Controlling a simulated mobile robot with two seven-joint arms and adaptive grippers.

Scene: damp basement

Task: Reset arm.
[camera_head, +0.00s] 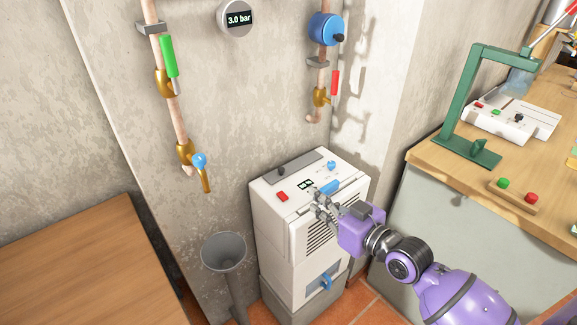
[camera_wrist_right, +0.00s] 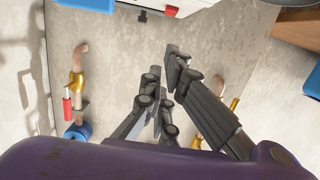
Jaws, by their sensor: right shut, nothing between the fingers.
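My right arm is purple and comes in from the lower right of the head view. Its grey right gripper (camera_head: 322,205) is shut and empty, in front of the upper part of a white machine (camera_head: 276,225). I cannot tell whether it touches the machine. In the right wrist view the shut fingers (camera_wrist_right: 164,70) point up toward the machine's edge (camera_wrist_right: 165,5), with the wall behind them. The machine has a red button (camera_head: 282,196), a small display (camera_head: 305,184) and blue handles. The gripper hides part of its front top edge. My left gripper is not in view.
A grey funnel (camera_head: 223,251) stands left of the machine. Pipes with a green lever (camera_head: 169,57), a red lever (camera_head: 334,83) and a blue round device (camera_head: 325,29) run down the wall. A wooden table (camera_head: 95,270) is at left, a workbench (camera_head: 540,215) at right.

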